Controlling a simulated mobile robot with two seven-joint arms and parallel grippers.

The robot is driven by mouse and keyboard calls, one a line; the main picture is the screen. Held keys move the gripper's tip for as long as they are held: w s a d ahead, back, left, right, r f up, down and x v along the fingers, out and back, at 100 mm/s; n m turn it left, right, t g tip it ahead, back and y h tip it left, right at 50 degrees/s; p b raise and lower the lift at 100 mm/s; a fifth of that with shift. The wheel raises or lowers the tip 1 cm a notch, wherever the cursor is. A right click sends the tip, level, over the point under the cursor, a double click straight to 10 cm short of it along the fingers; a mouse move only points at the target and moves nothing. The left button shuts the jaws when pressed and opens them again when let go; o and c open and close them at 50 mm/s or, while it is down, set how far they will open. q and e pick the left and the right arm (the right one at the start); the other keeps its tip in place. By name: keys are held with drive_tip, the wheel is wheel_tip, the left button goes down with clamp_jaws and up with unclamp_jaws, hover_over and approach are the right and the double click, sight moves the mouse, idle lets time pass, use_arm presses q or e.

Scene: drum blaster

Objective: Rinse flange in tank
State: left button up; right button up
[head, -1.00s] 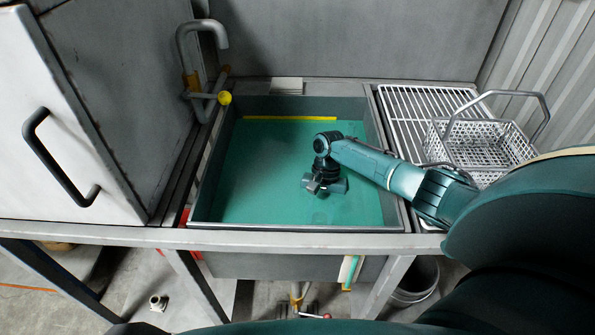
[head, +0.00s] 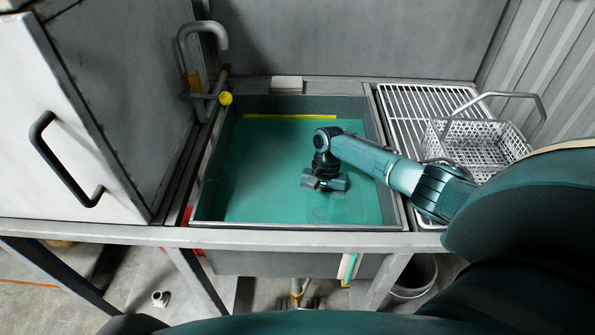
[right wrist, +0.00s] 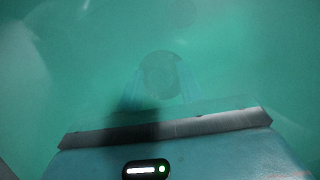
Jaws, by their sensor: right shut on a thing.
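The tank (head: 212,222) is a grey open basin filled with teal-green water (head: 265,165). My right gripper (head: 325,184) points down into the tank's right half, at the water surface; its fingertips are hidden under water in the head view. In the right wrist view, the murky water surrounds the gripper (right wrist: 160,90), which is shut on the flange (right wrist: 160,73), a dim, dark round shape between the two pale blue fingers. The flange's details are blurred by the water. My left gripper is not in view.
A wire basket (head: 470,148) with a raised handle stands on a white draining rack (head: 400,105) right of the tank. A bent pipe with a yellow knob (head: 226,98) is at the tank's left rear. A white-doored cabinet (head: 65,130) stands left. A small fitting (head: 160,299) lies on the floor.

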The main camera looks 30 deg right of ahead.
drive_tip(key=shift+f, duration=0.1)
drive_tip(key=shift+f+b, duration=0.55)
drive_tip(key=shift+f, duration=0.2)
idle(0.3)
drive_tip(key=shift+r+p, duration=0.95)
drive_tip(key=shift+p, duration=0.15)
